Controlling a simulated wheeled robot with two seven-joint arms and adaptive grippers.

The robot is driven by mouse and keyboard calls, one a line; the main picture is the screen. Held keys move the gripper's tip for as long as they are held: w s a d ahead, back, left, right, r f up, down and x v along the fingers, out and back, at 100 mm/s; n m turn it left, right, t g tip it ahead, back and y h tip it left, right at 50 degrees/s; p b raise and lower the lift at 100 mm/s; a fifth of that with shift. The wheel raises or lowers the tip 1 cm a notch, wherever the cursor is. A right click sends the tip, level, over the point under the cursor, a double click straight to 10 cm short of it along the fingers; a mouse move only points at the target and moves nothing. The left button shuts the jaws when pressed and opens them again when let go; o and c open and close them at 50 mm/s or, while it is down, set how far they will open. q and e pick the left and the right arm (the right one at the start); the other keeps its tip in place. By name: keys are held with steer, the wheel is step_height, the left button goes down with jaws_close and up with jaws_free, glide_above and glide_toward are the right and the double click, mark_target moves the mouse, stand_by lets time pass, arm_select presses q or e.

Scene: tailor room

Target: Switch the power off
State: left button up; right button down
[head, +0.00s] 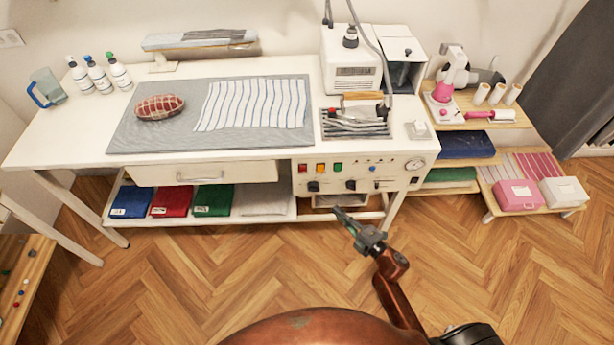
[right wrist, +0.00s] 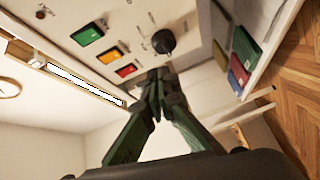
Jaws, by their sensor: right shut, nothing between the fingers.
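The white control panel (head: 360,172) is on the front of the worktable. It carries a red button (head: 303,167), an orange-yellow button (head: 320,168), a green button (head: 337,167), a left black knob (head: 314,186) and a middle black knob (head: 350,185). The right wrist view also shows the red (right wrist: 126,70), yellow (right wrist: 108,55) and green (right wrist: 88,33) buttons. My right gripper (head: 338,211) is shut and empty, pointing at the panel's lower part. In the right wrist view its fingertips (right wrist: 157,82) overlap the panel edge near the red button; contact cannot be told. My left gripper is out of view.
Folded cloths (head: 211,199) lie on the shelf left of the panel, under a drawer (head: 204,174). A pressure gauge (head: 415,164) is at the panel's right end. A steam unit (head: 352,70) stands on the tabletop above. The wooden floor (head: 250,265) in front is clear.

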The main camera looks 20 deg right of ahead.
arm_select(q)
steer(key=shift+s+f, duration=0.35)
arm_select(e)
steer(key=a+r+n+y, duration=0.2)
steer(key=a+r+n, duration=0.1)
steer(key=r, duration=0.5)
steer(key=shift+a+n+y, duration=0.25)
steer(key=shift+n+y, duration=0.15)
steer(key=shift+n, duration=0.5)
steer(key=shift+w, duration=0.1)
steer(key=b, duration=0.2)
glide_toward(303, 169)
steer(key=w+a, duration=0.4)
steer(key=shift+w+a+r, duration=0.1)
steer(key=shift+w+r, duration=0.4)
steer(key=shift+w, duration=0.15)
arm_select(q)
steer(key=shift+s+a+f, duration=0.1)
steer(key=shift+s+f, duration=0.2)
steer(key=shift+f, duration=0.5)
